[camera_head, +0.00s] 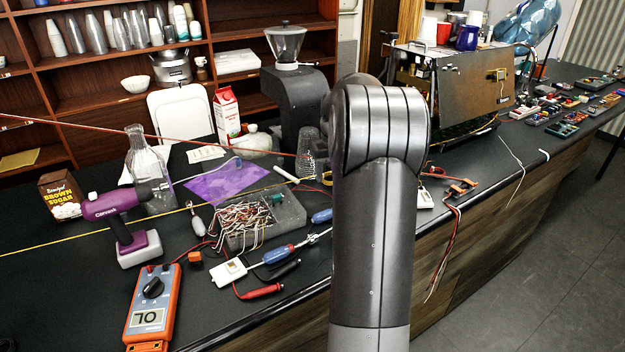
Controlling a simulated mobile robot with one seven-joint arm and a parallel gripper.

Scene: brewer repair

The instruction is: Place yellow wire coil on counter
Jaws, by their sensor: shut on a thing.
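My grey arm fills the middle of the view and hides part of the counter behind it. My gripper does not show, so I cannot see its jaws or anything in them. A small yellow loop (327,178) shows just left of my arm, at counter height; it may be part of the yellow wire coil, but most of it is hidden. A thin yellow line (100,234) runs from the left edge across the counter toward it. The dark counter (60,290) extends from front left to far right.
A multimeter (152,305), a purple drill (118,215), a bin of wires (290,215) and screwdrivers (285,250) crowd the left counter. A glass bottle (148,170) and a grinder (290,95) stand behind. The metal-cased brewer (465,85) is right of my arm. Bare counter shows at front left.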

